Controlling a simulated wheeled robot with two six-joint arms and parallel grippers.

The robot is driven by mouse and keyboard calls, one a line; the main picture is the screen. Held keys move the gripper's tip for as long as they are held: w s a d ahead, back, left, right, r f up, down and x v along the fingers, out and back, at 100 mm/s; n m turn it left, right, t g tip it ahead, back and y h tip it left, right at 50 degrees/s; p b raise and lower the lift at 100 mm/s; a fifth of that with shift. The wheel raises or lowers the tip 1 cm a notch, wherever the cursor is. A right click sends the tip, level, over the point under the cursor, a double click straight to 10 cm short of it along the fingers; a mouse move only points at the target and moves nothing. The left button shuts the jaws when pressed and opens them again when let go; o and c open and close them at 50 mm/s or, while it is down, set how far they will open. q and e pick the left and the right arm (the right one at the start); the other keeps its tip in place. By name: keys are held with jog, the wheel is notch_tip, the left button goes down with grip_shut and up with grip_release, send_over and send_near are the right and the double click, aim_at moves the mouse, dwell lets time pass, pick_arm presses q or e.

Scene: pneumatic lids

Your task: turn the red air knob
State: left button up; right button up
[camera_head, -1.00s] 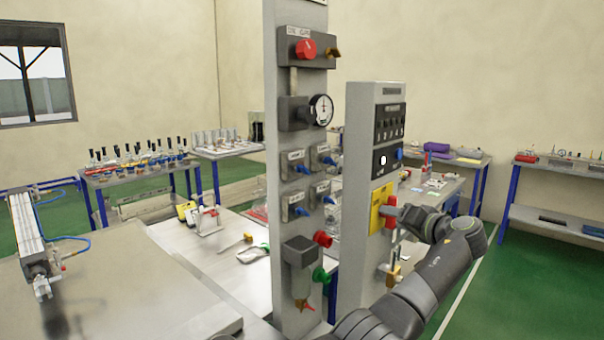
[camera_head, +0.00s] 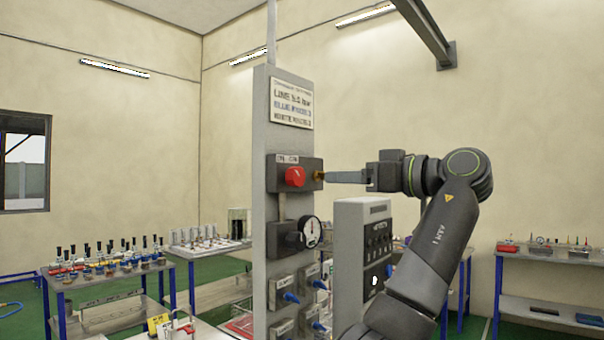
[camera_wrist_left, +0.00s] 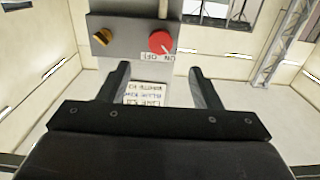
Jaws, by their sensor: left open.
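The red air knob (camera_head: 295,177) is on the front of a dark block high on the grey post (camera_head: 262,120), with a pressure gauge (camera_head: 312,232) below it. My left gripper (camera_head: 326,177) is at the knob's height, to its right in the head view, with a finger pointing left towards the block. In the left wrist view, the red knob (camera_wrist_left: 161,42) shows just beyond the open, empty jaws (camera_wrist_left: 156,72), nearer the right finger. The jaws are not around it. A brass fitting (camera_wrist_left: 103,37) is on the same block. My right gripper is not in view.
A white label plate (camera_head: 292,103) is above the knob. Valves with blue levers (camera_head: 290,297) sit lower on the post. A second grey panel (camera_head: 362,225) stands behind, right. Benches with parts (camera_head: 110,275) are at the back left.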

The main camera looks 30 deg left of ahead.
aim_at(300, 177)
pick_arm(q)
jog(key=a+p, duration=0.1)
jog(key=a, duration=0.2)
jog(key=a+p, duration=0.1)
jog(key=a, duration=0.2)
jog(key=a+p, duration=0.1)
jog(key=a, duration=0.3)
jog(key=shift+w+r, duration=0.15)
jog(key=shift+w, duration=0.2)
jog(key=shift+a+p, duration=0.3)
jog(key=shift+a, duration=0.35)
jog(key=shift+d, duration=0.1)
jog(key=shift+c, duration=0.6)
jog(key=c, duration=0.9)
jog(key=shift+o, duration=0.2)
